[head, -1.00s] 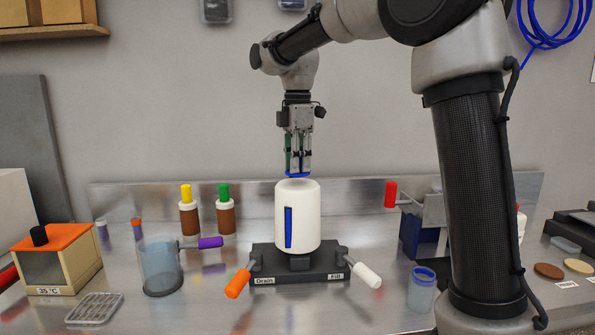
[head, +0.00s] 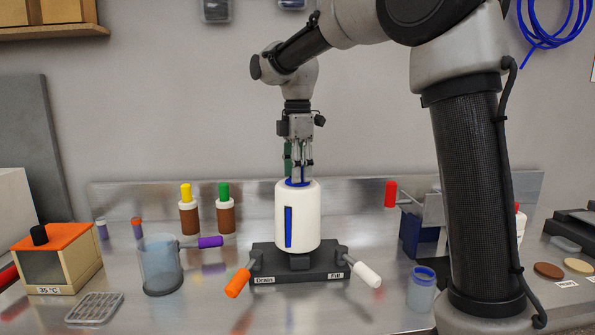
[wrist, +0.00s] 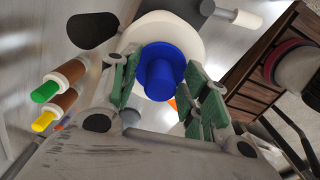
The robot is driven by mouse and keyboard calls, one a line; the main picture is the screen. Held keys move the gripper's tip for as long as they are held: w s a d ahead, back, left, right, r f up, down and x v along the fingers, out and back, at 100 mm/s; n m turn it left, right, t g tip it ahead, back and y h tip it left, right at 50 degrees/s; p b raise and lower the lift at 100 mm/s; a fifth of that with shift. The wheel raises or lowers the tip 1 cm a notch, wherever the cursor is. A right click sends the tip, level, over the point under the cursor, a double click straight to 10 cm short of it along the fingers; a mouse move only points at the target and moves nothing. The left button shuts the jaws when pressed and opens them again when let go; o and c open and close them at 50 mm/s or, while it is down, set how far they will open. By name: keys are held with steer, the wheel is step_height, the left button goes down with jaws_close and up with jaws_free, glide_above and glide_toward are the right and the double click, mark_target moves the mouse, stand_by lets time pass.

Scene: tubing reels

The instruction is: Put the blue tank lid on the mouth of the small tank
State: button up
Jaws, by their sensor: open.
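The small tank (head: 307,215) is a white cylinder with a blue vertical window, standing upright on a dark base in the middle of the bench. The blue tank lid (head: 297,183) sits at the top of the tank, over its mouth. In the wrist view the lid (wrist: 160,75) shows as a blue disc with a raised knob, on the white tank top (wrist: 192,40). My gripper (head: 298,173) is directly above the tank, pointing down. Its green-padded fingers (wrist: 158,88) are spread on both sides of the knob, with gaps visible. Whether the lid is fully seated is hard to tell.
The base has an orange Drain handle (head: 238,283) and a white Fill handle (head: 367,274). A clear beaker (head: 160,265) stands left, and brown bottles with yellow (head: 189,217) and green caps (head: 226,219) stand behind. A blue-rimmed jar (head: 421,292) stands right.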

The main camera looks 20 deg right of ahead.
step_height(320, 180, up, 11)
steer(key=s+d+f+m+t, duration=0.1)
steer(key=s+d+f+m, duration=0.1)
steer(key=s+d+m, duration=0.45)
steer(key=s+d+f+m+t, duration=0.1)
steer(key=s+d+f+m, duration=0.25)
steer(key=s, duration=0.55)
steer(key=s+d+f+m+t, duration=0.2)
steer(key=s+d+f+m, duration=0.3)
steer(key=s+f+m, duration=0.3)
steer(key=s+f, duration=0.3)
steer(key=s, duration=0.1)
steer(key=shift+s+m, duration=0.25)
steer(key=shift+m, duration=0.15)
